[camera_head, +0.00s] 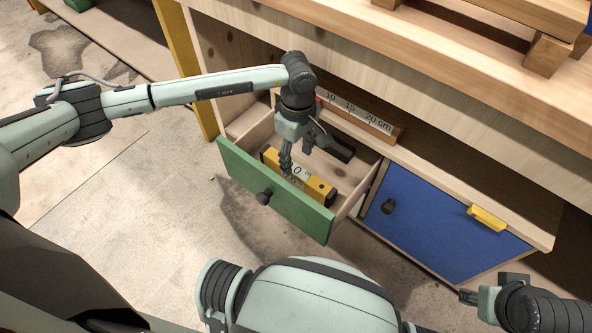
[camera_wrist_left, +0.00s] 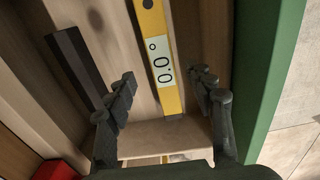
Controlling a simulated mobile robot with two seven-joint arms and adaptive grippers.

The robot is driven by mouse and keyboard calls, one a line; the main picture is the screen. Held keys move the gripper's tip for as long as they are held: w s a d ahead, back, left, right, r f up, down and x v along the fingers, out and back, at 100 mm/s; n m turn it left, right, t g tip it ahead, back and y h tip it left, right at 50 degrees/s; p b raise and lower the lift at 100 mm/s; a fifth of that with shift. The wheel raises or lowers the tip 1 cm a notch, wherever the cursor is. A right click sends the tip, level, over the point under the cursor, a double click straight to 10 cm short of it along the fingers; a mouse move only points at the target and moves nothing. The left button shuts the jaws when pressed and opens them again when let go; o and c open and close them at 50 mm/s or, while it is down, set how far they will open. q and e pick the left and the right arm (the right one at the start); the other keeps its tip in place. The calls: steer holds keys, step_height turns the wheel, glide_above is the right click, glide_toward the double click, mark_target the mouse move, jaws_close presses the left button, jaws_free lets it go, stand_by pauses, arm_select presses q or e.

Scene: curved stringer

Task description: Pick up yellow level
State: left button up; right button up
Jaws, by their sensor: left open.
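The yellow level (camera_head: 319,188) lies in the open drawer with the green front (camera_head: 280,197), close behind that front. In the left wrist view the level (camera_wrist_left: 155,28) runs lengthwise between the fingers, with a pale display reading 0.0°. My left gripper (camera_head: 291,170) reaches down into the drawer over the level and hides part of it. In the left wrist view its fingers (camera_wrist_left: 165,88) are spread, one on each side of the level, with gaps to it. My right gripper (camera_head: 468,297) is at the lower right, away from the drawer; its fingers are too small to judge.
A dark bar (camera_head: 336,148) lies in the drawer behind the level; it also shows in the left wrist view (camera_wrist_left: 76,65). A ruler marked in cm (camera_head: 360,117) stands behind the drawer.

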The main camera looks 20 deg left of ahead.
mark_target(297, 170)
arm_select(q)
step_height(297, 170, down, 6)
steer(key=shift+s+r, duration=0.1)
steer(key=shift+s, duration=0.05)
jaws_close()
stand_by(0.5)
